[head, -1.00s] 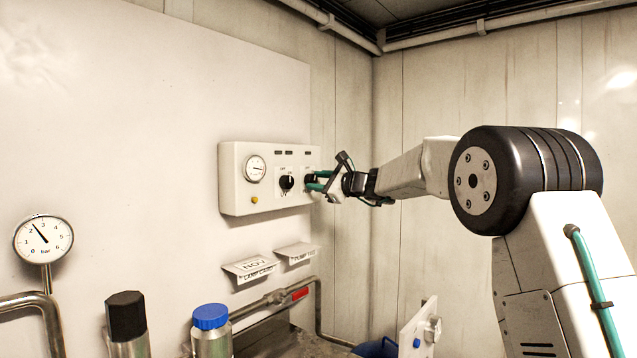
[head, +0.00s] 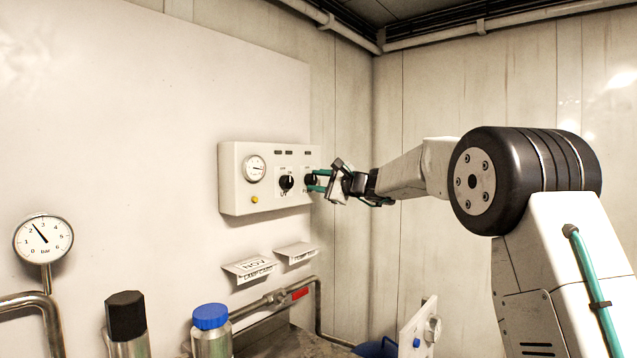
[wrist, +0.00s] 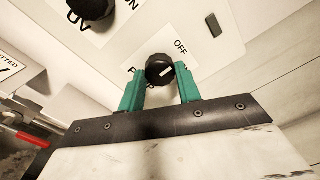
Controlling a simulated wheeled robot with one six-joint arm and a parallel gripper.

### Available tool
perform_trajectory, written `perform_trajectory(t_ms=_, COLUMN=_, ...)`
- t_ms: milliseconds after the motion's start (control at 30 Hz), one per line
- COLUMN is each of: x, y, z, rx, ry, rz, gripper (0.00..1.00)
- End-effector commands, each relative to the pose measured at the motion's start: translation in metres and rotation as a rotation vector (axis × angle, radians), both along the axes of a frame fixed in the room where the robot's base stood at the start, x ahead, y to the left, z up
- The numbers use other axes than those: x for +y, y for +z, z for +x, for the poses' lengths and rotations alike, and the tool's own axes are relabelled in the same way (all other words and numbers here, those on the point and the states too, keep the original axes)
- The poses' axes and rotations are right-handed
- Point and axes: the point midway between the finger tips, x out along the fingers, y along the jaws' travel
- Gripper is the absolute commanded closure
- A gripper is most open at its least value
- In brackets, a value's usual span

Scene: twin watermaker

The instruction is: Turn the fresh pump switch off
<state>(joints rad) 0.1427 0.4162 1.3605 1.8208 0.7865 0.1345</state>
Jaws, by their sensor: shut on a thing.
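The fresh pump switch is a black rotary knob (wrist: 158,68) on the right end of the white control box; it also shows in the head view (head: 310,179), partly hidden by my fingers. A pale mark shows on its face in the wrist view. An OFF label (wrist: 180,46) is printed at its upper right; the lettering at its lower left is partly covered. My gripper (head: 319,181) has its green fingers on either side of the knob, shut on it, with the wrist rolled.
Two label holders (head: 250,269) jut from the wall below. A blue-capped bottle (head: 211,335) stands lower down.

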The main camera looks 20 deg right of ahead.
Motion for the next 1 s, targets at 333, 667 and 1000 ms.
perform_trajectory(t_ms=333, x=0.000, y=-0.001, z=0.000, rx=0.001, ry=0.001, rz=-0.001, gripper=0.45)
perform_trajectory(t_ms=667, x=-0.014, y=0.000, z=-0.018, rx=0.001, ry=-0.003, rz=-0.001, gripper=0.45)
perform_trajectory(t_ms=1000, x=-0.042, y=-0.002, z=-0.059, rx=0.001, ry=-0.001, rz=-0.001, gripper=0.45)
